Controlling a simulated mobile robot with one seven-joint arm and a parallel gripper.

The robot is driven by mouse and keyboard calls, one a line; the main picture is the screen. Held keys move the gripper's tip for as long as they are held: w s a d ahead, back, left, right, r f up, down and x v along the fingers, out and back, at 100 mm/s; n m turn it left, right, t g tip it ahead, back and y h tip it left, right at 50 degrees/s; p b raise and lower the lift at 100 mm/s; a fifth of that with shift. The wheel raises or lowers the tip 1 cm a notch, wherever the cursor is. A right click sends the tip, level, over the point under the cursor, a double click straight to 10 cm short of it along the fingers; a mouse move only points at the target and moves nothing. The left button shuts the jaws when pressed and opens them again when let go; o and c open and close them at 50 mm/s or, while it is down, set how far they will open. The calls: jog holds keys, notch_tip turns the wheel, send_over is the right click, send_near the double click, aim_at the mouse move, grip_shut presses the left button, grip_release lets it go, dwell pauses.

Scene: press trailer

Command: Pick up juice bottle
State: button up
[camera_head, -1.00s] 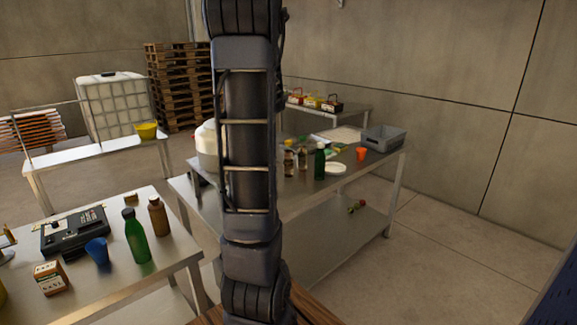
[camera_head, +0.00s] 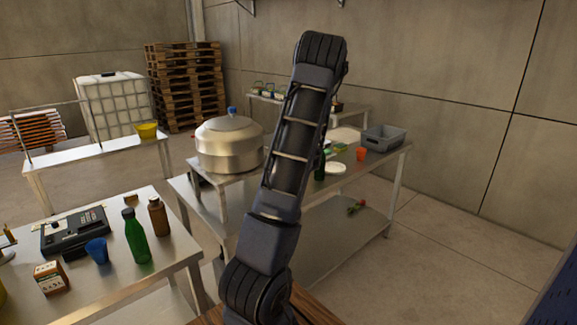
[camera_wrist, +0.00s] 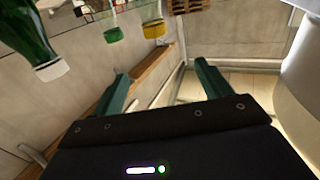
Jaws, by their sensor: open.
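No bottle is clearly marked as juice. In the head view a green bottle (camera_head: 137,237) with a dark cap stands upright on the left table, next to a brown bottle (camera_head: 158,216). A dark green bottle (camera_head: 320,171) on the farther table is partly hidden by my arm. My gripper is hidden in the head view. In the wrist view my gripper (camera_wrist: 162,72) is open, with nothing between its fingers. A green bottle with a white cap (camera_wrist: 35,45) shows at the upper left there, cap downward in the picture, apart from the fingers.
The left table (camera_head: 110,285) also holds a black machine (camera_head: 75,232), a blue cup (camera_head: 97,250) and a box (camera_head: 50,277). The farther table (camera_head: 345,200) carries a large metal pot (camera_head: 229,148), white plate (camera_head: 336,168), orange cup (camera_head: 361,154) and grey crate (camera_head: 384,138).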

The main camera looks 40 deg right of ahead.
notch_tip(320, 180, down, 12)
jog(key=x, duration=1)
jog(key=shift+w+d, duration=0.2)
jog(key=shift+w, duration=0.15)
jog(key=shift+r, duration=0.15)
jog(key=c, duration=1.5)
